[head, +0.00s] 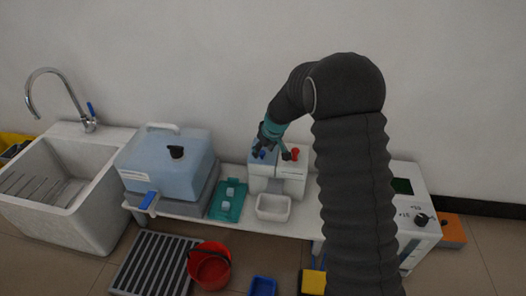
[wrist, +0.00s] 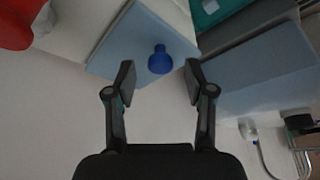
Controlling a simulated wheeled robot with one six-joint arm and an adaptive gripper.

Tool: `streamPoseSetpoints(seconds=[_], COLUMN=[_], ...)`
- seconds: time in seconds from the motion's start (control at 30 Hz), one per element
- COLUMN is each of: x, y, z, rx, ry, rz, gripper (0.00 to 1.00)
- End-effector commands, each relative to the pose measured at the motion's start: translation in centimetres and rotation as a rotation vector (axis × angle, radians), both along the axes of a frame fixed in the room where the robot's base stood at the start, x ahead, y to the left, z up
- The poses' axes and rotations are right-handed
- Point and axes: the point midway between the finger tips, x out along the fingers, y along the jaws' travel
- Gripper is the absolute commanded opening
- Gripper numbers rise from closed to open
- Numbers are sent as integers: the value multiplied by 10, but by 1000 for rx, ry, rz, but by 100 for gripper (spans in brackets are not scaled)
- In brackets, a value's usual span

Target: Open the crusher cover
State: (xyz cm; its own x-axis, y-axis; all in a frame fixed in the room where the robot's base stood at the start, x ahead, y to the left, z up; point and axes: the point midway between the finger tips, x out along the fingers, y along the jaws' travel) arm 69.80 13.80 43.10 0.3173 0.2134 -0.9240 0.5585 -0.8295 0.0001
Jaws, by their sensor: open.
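The crusher appears to be the small white machine (head: 291,172) on the bench, though no label is legible. It has a light blue cover (wrist: 122,38) on its left part, which looks shut. A dark blue knob (wrist: 160,60) stands on that cover. My gripper (wrist: 160,78) is open, with one finger on each side of the knob in the wrist view. I cannot tell whether either finger touches it. In the head view my gripper (head: 273,151) is over the machine and partly hides the cover. A red knob (head: 295,152) sits on the machine's right part.
A white bin (head: 273,207) stands before the machine. Left are a teal tray (head: 228,202), a blue tank (head: 168,165) and a sink (head: 60,180). A white control box (head: 412,215) stands right. A red bucket (head: 209,266) is on the floor.

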Motion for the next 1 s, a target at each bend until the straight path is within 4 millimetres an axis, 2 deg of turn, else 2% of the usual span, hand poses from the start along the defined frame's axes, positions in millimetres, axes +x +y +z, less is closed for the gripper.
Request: streamPoseSetpoints(seconds=[0.13, 0.43, 0.6, 0.67, 1.0], x=[2, 3, 3, 3, 5], y=[2, 2, 2, 2, -2], z=[-8, -9, -9, -9, -6], rx=[1, 0, 0, 0, 2], ry=[1, 0, 0, 0, 12], rz=[0, 0, 0, 0, -6], gripper=[54, 54, 11, 0, 0])
